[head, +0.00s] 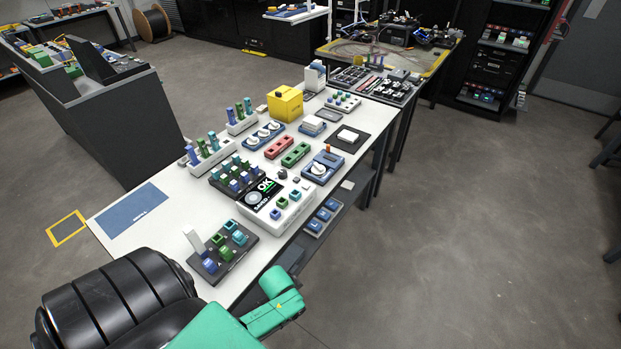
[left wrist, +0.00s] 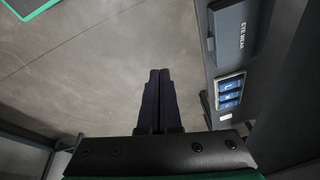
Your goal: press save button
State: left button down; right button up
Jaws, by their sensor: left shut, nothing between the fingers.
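A white splicer-like device (head: 284,218) sits on the white table, its screen (head: 262,192) reading OK. Several small blue and green buttons stand on its top at the right of the screen. Their labels are too small to read, so I cannot tell which one is the save button. My left gripper (left wrist: 159,72) shows in the left wrist view, its two dark fingers shut together with nothing between them, over bare floor. The device is not in that view. No gripper fingers show in the head view, only green and black arm parts of mine at the bottom. My right gripper is not in view.
The table (head: 150,248) carries a dark tray (head: 222,256) of coloured parts, several holders, a yellow box (head: 285,103) and a blue mat (head: 132,211). In the left wrist view, a grey unit labelled EYE WEAR (left wrist: 236,60) stands at the right. Floor is clear at the right.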

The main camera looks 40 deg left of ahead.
pick_arm(q)
jog(key=w+a+r+m+t, duration=0.2)
jog(key=w+a+r, duration=0.3)
jog(key=w+r, duration=0.55)
notch_tip(320, 180, up, 22)
jog(key=m+t+y, duration=0.1)
jog(key=m+t, duration=0.2)
jog(key=t, duration=0.1)
send_over(297, 180)
jog(key=shift+s+a, duration=0.3)
jog(key=shift+s, duration=0.15)
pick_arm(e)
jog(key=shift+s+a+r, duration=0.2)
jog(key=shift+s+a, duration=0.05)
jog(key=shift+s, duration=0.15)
pick_arm(q)
notch_tip(297, 180, down, 7)
jog(key=b, duration=0.8)
jog(key=shift+f+b, duration=0.35)
jog(key=shift+f, duration=0.55)
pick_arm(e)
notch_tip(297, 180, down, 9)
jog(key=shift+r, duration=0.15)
